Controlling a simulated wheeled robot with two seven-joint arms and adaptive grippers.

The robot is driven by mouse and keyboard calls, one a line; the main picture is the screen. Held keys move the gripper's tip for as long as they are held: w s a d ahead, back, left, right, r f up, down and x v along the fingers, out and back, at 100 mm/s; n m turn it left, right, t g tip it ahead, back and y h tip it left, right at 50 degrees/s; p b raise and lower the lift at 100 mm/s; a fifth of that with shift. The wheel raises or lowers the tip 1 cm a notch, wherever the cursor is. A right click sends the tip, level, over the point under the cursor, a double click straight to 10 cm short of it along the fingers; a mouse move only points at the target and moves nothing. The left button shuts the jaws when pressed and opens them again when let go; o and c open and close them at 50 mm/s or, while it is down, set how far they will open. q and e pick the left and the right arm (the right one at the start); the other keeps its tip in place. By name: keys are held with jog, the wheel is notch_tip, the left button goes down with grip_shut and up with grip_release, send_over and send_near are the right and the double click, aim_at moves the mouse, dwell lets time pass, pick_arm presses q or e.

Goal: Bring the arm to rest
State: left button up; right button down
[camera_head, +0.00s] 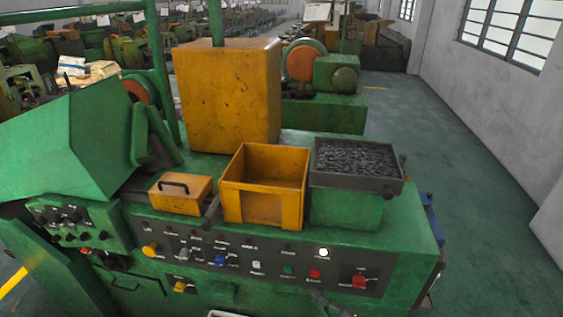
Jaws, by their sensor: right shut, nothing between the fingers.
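My right gripper (322,299) shows only in part at the bottom edge of the head view, right of the middle. It is dark grey, shut and empty, in front of the lower part of the green machine's control panel (270,262). I cannot tell whether it touches the panel. The rest of my right arm is out of the frame. My left gripper is not seen.
On the green heading machine (411,222) stand an open yellow bin (262,203), a small yellow box with a black handle (181,195) and a dark tray of small metal parts (356,182). Green floor (490,230) is clear at the right.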

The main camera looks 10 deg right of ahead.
jog(key=s+d+f+m+g+h, duration=0.25)
jog(key=s+d+f, duration=0.25)
jog(key=f, duration=0.9)
jog(key=s+d+f+m+g+h+b, duration=0.1)
jog(key=s+d+f+m+h, duration=0.4)
jog(key=f, duration=0.8)
jog(key=s+d+f+m+g, duration=0.15)
jog(key=s+d+f, duration=0.35)
jog(key=f, duration=0.9)
jog(key=s+d+f+m+g+h, duration=0.1)
jog(key=s+d+f+g, duration=0.15)
jog(key=s+f, duration=0.55)
jog(key=s+d+f+m+g, duration=0.1)
jog(key=s+f+m+g, duration=0.15)
jog(key=s+f, duration=0.6)
jog(key=s+a+f+m+g, duration=0.1)
jog(key=s+f+g, duration=0.1)
jog(key=s, duration=0.8)
jog(key=s+a+f+g+b, duration=0.1)
jog(key=s+f, duration=0.1)
jog(key=s, duration=0.9)
jog(key=shift+m+g, duration=0.35)
jog(key=shift+g, duration=0.05)
